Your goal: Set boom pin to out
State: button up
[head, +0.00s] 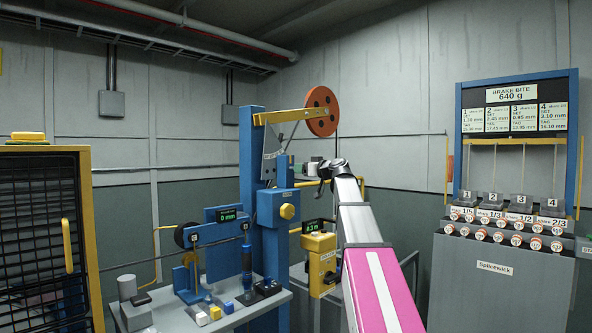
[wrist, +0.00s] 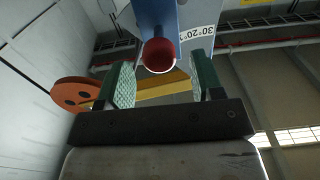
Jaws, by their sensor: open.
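A round dark-red knob (wrist: 158,55), which looks like the boom pin's end, shows in the wrist view below a blue bracket with a degree scale (wrist: 198,31). My gripper (wrist: 161,72) is open, with green textured pads to either side of the knob's line. The knob appears just beyond the fingertips; I cannot tell whether it touches them. In the head view my gripper (head: 318,168) is beside the blue post (head: 251,155), below the yellow boom (head: 285,115). The pin cannot be made out clearly there.
An orange wheel (head: 321,111) sits at the boom's end. A bench (head: 190,318) with small blocks is left, a grey Splicewick cabinet (head: 500,285) right, and a mesh cage (head: 40,240) far left.

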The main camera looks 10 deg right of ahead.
aim_at(291, 168)
jog(key=shift+x, duration=2.35)
